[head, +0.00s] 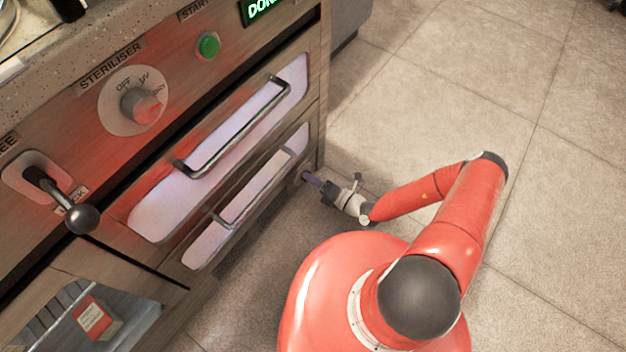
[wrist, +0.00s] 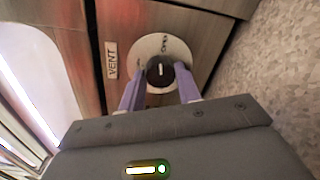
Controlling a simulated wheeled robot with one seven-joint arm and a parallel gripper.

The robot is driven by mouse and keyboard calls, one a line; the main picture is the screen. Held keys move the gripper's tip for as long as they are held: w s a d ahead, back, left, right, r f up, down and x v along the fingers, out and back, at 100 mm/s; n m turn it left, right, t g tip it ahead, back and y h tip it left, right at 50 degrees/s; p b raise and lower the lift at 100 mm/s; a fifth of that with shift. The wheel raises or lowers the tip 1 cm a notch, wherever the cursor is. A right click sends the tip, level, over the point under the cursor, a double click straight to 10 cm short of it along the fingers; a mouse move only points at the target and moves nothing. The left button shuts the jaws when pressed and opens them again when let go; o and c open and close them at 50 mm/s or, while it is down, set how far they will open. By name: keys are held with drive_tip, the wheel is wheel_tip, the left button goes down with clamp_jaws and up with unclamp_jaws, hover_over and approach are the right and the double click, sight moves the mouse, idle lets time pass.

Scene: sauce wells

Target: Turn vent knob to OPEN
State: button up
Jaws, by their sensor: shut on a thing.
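The vent knob (wrist: 158,73) is a small dark round knob with a white pointer line, set on a pale round dial plate (wrist: 150,45). In the wrist view the line points roughly toward the picture's top, near small lettering on the plate that I cannot read surely. A VENT label (wrist: 111,60) is left of the dial. My gripper (wrist: 160,75) has its two purple fingers on either side of the knob, shut on it. In the head view my gripper (head: 311,179) reaches the low right end of the cabinet front, and the knob is mostly hidden there.
Two lit drawers with bar handles (head: 235,130) (head: 255,187) are left of my gripper. Higher up are the steriliser knob (head: 141,106), a green start button (head: 208,45) and a black ball lever (head: 82,218). The tiled floor (head: 450,90) to the right is clear.

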drive_tip(key=shift+m, duration=1.1)
drive_tip(key=o, duration=1)
drive_tip(key=v, duration=0.7)
drive_tip(key=shift+s+d, duration=0.15)
drive_tip(key=shift+d, duration=0.25)
drive_tip(key=shift+r, duration=0.15)
